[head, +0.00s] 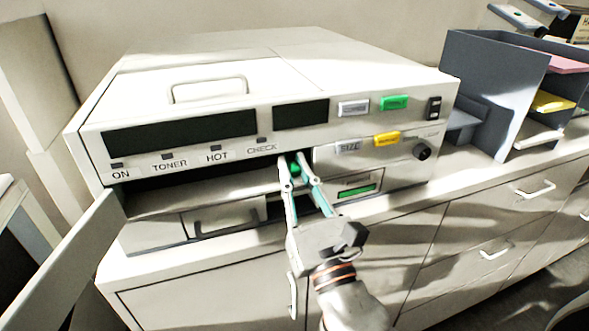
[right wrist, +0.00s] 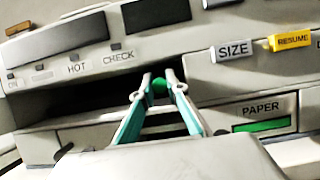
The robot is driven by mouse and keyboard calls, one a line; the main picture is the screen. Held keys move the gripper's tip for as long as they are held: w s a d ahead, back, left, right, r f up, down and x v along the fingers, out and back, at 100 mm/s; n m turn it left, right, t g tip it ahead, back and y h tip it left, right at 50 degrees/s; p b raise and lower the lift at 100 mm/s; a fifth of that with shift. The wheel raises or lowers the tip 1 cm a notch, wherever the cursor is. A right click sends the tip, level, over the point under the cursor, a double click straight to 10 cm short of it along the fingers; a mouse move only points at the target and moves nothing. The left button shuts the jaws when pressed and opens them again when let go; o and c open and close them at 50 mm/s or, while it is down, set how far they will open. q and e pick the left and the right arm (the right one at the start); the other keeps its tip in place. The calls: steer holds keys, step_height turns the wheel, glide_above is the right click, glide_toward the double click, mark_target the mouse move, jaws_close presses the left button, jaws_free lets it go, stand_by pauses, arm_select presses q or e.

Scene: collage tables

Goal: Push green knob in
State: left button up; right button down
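The green knob (head: 295,169) sits in the dark open front of a cream copier (head: 200,165), below the CHECK label. My right gripper (head: 291,162) reaches in from the front with its fingertips close together, one on each side of the knob. In the right wrist view the green knob (right wrist: 159,86) shows between the tips of the right gripper (right wrist: 159,78), with no clear gap on either side. The knob's shaft and back are hidden inside the opening. My left gripper is not in view.
An open front panel (head: 72,258) sticks out at the copier's left. A paper drawer (head: 222,221) lies below the opening. Yellow RESUME (head: 386,139) and green (head: 395,103) buttons are on the right face. A dark grey organizer (head: 490,75) stands at the right on the counter.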

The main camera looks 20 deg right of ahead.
mark_target(288, 157)
steer(key=shift+w+r+p, duration=0.1)
steer(key=shift+w+p, duration=0.65)
steer(key=shift+w, duration=1.05)
steer(key=shift+s, duration=0.1)
steer(key=c, duration=2.2)
jaws_free()
steer(key=shift+c, duration=0.2)
steer(key=shift+w, duration=0.2)
steer(key=shift+s, duration=0.15)
steer(key=v, duration=1.2)
